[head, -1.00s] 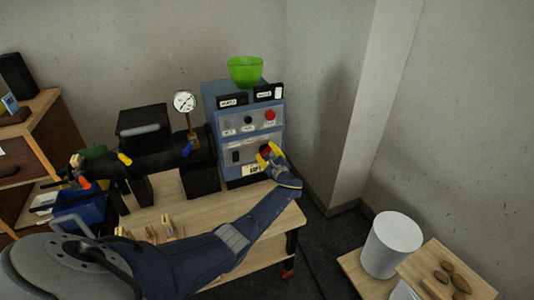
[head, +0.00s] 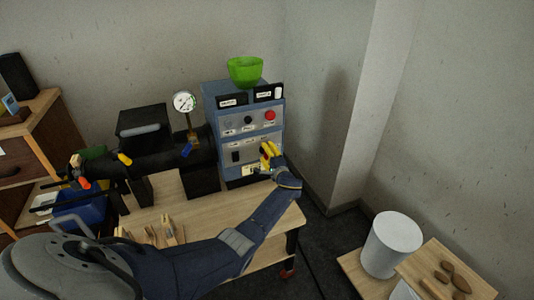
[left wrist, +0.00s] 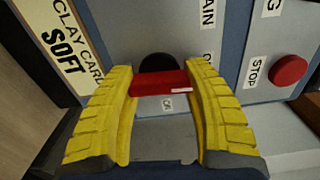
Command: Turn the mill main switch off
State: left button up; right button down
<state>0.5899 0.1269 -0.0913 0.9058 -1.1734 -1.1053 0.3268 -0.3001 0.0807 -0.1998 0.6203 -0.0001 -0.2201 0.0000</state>
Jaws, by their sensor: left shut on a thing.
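The main switch (left wrist: 158,83) shows in the left wrist view as a red bar handle in front of a dark round base. The bar lies across the picture there, between my two yellow fingers. My left gripper (left wrist: 165,95) is shut on this handle, with a finger at each end. A small label below the handle is too small to read surely. In the head view my left gripper (head: 270,152) is at the lower right of the control box (head: 243,140), and its fingers mostly hide the switch. My right gripper is not in view.
A red stop button (left wrist: 288,70) sits near the switch. A green bowl (head: 245,71) stands on top of the control box. A pressure gauge (head: 184,102) rises left of it. A white bin (head: 391,245) stands at the lower right.

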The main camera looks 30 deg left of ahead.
pick_arm(q)
jog(key=shift+s+a+n, duration=0.2)
jog(key=shift+a+n, duration=0.25)
jog(key=shift+n, duration=0.15)
jog(key=o, duration=1.2)
jog(key=shift+s+a+r, duration=0.1)
jog(key=shift+s, duration=0.1)
jog(key=shift+o, duration=1.1)
jog(key=shift+w+d, duration=0.2)
jog(key=shift+d, duration=0.05)
jog(key=shift+s+d, duration=0.2)
jog(key=shift+d, duration=0.35)
jog(key=v, duration=1.1)
jog(key=shift+a, duration=0.1)
